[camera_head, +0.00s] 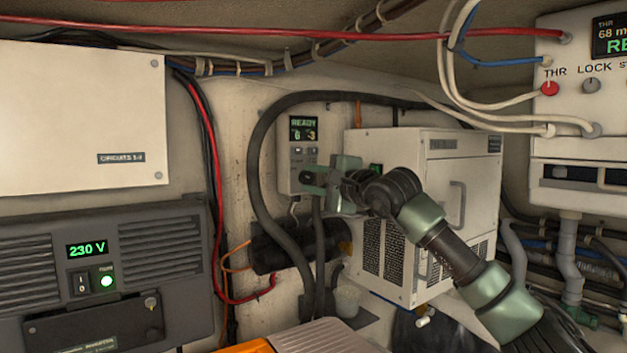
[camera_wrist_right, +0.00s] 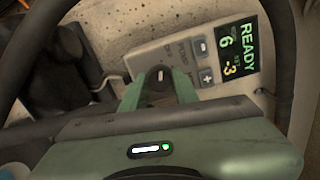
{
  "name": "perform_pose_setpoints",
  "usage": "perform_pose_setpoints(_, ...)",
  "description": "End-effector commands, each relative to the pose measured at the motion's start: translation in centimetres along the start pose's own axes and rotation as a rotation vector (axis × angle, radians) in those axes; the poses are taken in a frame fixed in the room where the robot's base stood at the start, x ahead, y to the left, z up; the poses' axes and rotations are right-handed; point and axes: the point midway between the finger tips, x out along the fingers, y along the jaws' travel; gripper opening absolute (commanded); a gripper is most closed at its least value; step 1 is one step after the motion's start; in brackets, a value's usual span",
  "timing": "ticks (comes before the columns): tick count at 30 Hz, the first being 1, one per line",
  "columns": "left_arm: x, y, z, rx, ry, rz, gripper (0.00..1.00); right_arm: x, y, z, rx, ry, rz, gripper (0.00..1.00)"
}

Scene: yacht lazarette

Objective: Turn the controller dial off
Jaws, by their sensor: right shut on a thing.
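The controller (camera_head: 284,159) is a pale box on the back wall with a lit display reading "READY", 6 and a second figure that shows as -3 in the right wrist view. Its face also shows in the right wrist view (camera_wrist_right: 206,62), with minus and plus buttons. My right gripper (camera_head: 318,180) reaches the lower part of the controller from the right. In the right wrist view its fingers (camera_wrist_right: 160,80) are shut around the dark round dial (camera_wrist_right: 159,75), which carries a pale mark. The fingers hide the dial in the head view. My left gripper is not in view.
A thick black hose (camera_head: 258,150) loops around the controller. A white vented cabinet (camera_head: 440,150) stands to the right, behind my right arm. A dark 230 V unit (camera_head: 140,245) and a "CIRCUITS" panel (camera_head: 75,120) are at left. Another panel (camera_head: 575,100) is at upper right.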

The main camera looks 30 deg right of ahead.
Motion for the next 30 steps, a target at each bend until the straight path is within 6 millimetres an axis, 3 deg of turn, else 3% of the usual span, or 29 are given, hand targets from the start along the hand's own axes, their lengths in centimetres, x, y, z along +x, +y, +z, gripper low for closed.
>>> perform_pose_setpoints(1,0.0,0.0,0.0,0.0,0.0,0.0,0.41,0.0,-0.1,0.0,-0.002,0.0,-0.001,0.0)
perform_pose_setpoints(2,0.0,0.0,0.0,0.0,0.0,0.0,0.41,0.0,0.0,0.0,-0.002,0.0,-0.001,0.32)
perform_pose_setpoints(4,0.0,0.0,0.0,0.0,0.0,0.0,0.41,0.0,0.0,0.0,-0.002,0.0,-0.001,0.51)
perform_pose_setpoints(16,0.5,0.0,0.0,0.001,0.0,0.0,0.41,-0.6,0.2,-0.1,-0.001,0.001,-0.001,0.51)
perform_pose_setpoints(24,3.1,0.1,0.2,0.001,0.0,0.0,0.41,-5.0,0.4,-0.1,-0.002,0.0,-0.003,0.51)
perform_pose_setpoints(30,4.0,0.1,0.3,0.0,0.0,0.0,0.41,-7.3,0.2,-0.1,-0.002,0.0,-0.001,0.51)
